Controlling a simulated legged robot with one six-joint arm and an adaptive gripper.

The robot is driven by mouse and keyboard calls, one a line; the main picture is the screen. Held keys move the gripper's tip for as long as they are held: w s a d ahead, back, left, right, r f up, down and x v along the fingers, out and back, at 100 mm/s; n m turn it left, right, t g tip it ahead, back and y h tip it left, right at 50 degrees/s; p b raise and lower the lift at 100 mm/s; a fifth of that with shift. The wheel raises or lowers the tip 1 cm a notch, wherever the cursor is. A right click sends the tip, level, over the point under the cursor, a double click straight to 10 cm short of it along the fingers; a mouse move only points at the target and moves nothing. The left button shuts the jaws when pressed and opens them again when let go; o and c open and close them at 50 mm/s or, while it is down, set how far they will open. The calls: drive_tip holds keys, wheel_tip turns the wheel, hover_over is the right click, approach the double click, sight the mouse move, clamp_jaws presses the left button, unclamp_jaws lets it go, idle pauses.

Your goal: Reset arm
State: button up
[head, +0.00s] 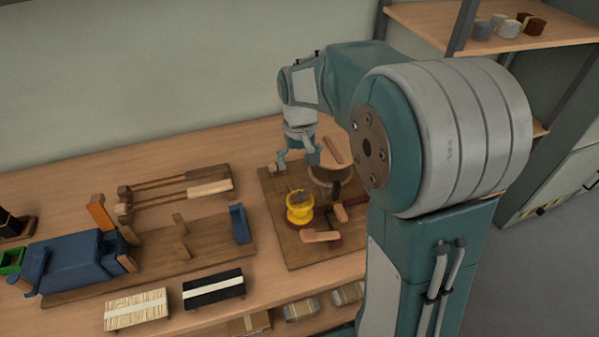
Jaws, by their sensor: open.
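My gripper (297,158) hangs from my arm above the back of a wooden board (282,224) on the bench. Its fingers are apart and I see nothing between them. A yellow spool (300,207) stands on that board, in front of and below the gripper. A round brown ring-like part (331,176) lies just right of the gripper, partly hidden by my arm. Small wooden blocks (321,236) sit near the spool.
A blue machine (82,262) stands on a long board at left, with a blue upright (239,223) at its right end. Bristle bundles (136,309) and a dark bundle (213,289) lie in front. Wooden-handled rods (178,189) lie behind. A shelf (425,17) stands at upper right.

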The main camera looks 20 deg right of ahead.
idle(0.3)
drive_tip(key=s+r+t, duration=0.2)
drive_tip(key=s+r, duration=0.2)
drive_tip(key=s, duration=0.6)
drive_tip(key=s+a+r+t, duration=0.1)
drive_tip(key=s+r+t, duration=0.2)
drive_tip(key=s, duration=0.8)
wheel_tip(320, 180, up, 2)
drive_tip(key=shift+s+a+r+t, duration=0.1)
drive_tip(key=shift+s+a+t, duration=0.1)
drive_tip(key=shift+t, duration=0.1)
